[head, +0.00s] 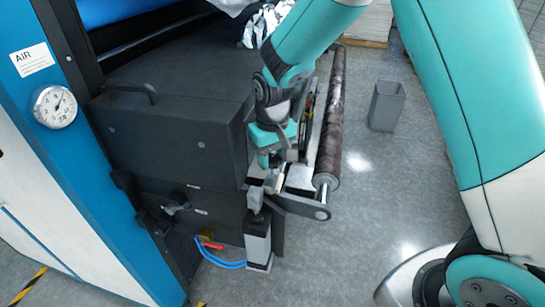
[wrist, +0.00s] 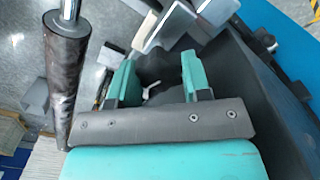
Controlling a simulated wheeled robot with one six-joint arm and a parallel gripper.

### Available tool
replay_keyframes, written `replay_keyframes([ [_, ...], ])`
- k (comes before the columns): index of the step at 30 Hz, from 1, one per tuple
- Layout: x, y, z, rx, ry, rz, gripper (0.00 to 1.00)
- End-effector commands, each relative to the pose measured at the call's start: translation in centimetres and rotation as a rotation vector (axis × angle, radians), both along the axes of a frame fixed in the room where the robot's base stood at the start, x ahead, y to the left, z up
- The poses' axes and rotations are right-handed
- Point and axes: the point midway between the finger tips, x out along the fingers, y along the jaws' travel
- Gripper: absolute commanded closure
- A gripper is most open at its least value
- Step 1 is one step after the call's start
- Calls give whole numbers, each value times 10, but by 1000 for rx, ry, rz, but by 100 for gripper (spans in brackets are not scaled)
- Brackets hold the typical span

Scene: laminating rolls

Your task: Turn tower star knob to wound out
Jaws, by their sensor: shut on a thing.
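My gripper (head: 266,160) is at the right end of the black machine housing, just above a small upright tower (head: 257,240). In the wrist view its two teal fingers (wrist: 158,82) stand apart with a dark, lobed thing between them, which looks like the star knob (wrist: 155,62). The gripper is shut on it. In the head view the fingers and wrist hide the knob, so how far it is turned cannot be told. Light grey plates (wrist: 170,24) lie just beyond the fingers in the wrist view.
A long dark roller (head: 331,115) runs beside the arm, with a bracket (head: 300,205) at its near end. The black housing (head: 170,145) lies close on the left. Another dark knob (head: 176,206) and blue hoses (head: 222,262) are nearby. A grey bin (head: 387,106) stands on open floor.

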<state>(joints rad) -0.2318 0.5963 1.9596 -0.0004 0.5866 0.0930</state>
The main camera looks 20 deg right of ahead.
Motion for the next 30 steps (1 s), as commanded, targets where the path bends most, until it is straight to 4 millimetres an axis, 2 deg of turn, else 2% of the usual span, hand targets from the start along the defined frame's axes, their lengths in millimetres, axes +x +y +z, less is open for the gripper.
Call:
replay_keyframes([
  [30, 1, 1, 0, 1, -5, 951, 80],
])
